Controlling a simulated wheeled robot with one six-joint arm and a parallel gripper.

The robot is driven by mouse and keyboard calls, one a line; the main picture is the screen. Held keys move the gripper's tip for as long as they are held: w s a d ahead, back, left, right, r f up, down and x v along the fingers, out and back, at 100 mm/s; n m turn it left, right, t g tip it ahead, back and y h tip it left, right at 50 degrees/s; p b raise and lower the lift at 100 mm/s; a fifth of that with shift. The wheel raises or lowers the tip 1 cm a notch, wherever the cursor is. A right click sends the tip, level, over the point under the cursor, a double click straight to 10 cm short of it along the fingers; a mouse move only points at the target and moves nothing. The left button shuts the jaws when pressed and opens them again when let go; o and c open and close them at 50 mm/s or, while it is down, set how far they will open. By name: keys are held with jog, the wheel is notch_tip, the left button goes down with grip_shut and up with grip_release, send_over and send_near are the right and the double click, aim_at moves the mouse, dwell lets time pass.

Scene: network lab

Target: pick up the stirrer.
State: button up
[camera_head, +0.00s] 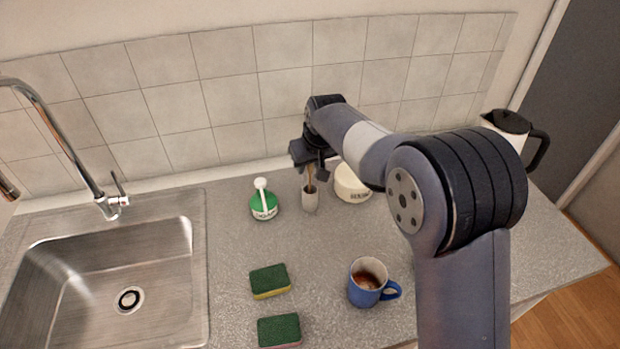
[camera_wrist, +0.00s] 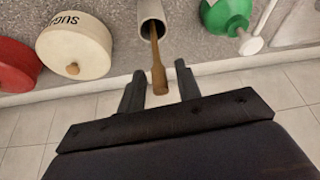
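The stirrer is a thin brown wooden stick (camera_head: 310,178) standing in a narrow light-grey holder (camera_head: 310,202) near the back wall. In the wrist view the stirrer (camera_wrist: 158,72) sticks out of the holder's mouth (camera_wrist: 150,12) toward my gripper. My gripper (camera_wrist: 160,72) is open, with one dark finger on each side of the stirrer and a visible gap on both sides. In the head view my gripper (camera_head: 312,160) is right above the holder and hides the stirrer's top.
A green bottle (camera_head: 263,207) stands left of the holder, and a cream sugar pot (camera_head: 350,187) stands close on its right. A red pot (camera_wrist: 14,62) is beyond that. A blue mug (camera_head: 362,292) and two sponges (camera_head: 270,281) are nearer. The sink (camera_head: 100,235) is left.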

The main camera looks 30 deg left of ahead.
grip_shut()
jog(key=shift+r, duration=0.1)
